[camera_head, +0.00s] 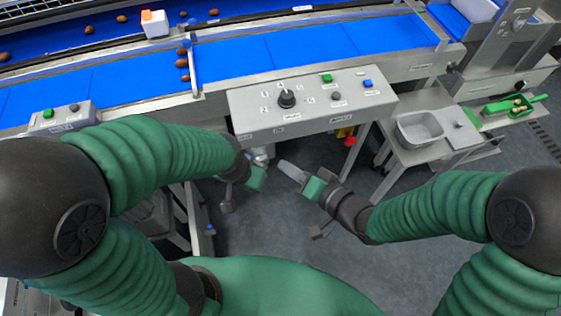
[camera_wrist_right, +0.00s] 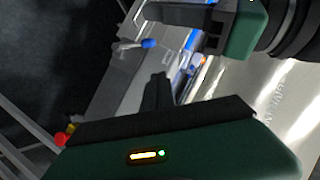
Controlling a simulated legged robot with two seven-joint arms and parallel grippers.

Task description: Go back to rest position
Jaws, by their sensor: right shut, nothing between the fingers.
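My right gripper (camera_head: 292,171) is in the middle of the head view, below the control panel and in front of it. It is shut and empty. Its dark fingers (camera_wrist_right: 158,92) show pressed together in the right wrist view. My left gripper (camera_head: 257,178) is just to its left in the head view, partly hidden by its own wrist; whether its fingers are open or shut does not show. Part of the left gripper's green body (camera_wrist_right: 240,35) also shows at the upper right of the right wrist view. The two grippers are apart.
A control panel (camera_head: 355,99) with a knob and buttons is ahead. Behind it runs a blue conveyor (camera_head: 300,45) with several dates. Floor (camera_head: 270,235) below the grippers is clear.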

